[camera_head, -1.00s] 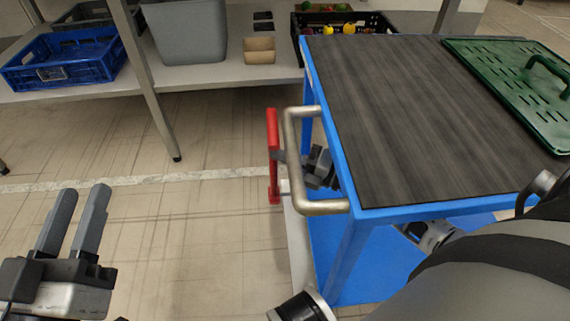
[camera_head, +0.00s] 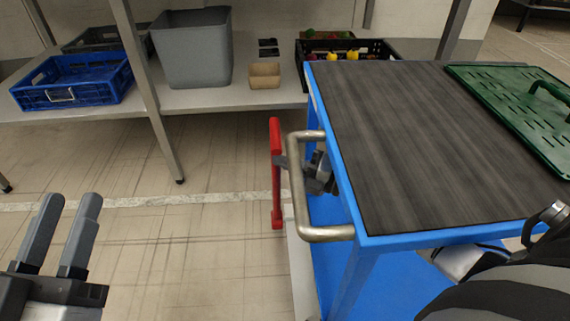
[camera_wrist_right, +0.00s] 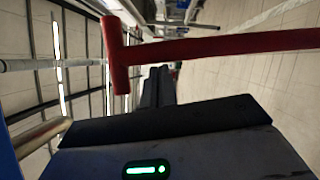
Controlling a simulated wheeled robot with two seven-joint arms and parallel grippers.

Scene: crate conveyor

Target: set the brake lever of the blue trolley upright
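The blue trolley (camera_head: 362,245) stands right of centre in the head view, with a dark top and a metal handle (camera_head: 297,190) on its left side. The red brake lever (camera_head: 275,180) is just left of the handle and looks close to upright. In the right wrist view the lever (camera_wrist_right: 220,47) shows as a T with a crossbar. My right gripper (camera_head: 283,161) is behind the handle, its fingers at the lever; contact is unclear. In the wrist view its fingers (camera_wrist_right: 160,72) lie close together, apparently shut. My left gripper (camera_head: 70,215) is open and empty over the floor.
A green slotted lid (camera_head: 500,105) lies on the trolley top. A shelf behind holds a blue crate (camera_head: 75,90), a grey bin (camera_head: 195,55), a small cardboard box (camera_head: 264,76) and a black crate (camera_head: 320,48). The floor left of the trolley is clear.

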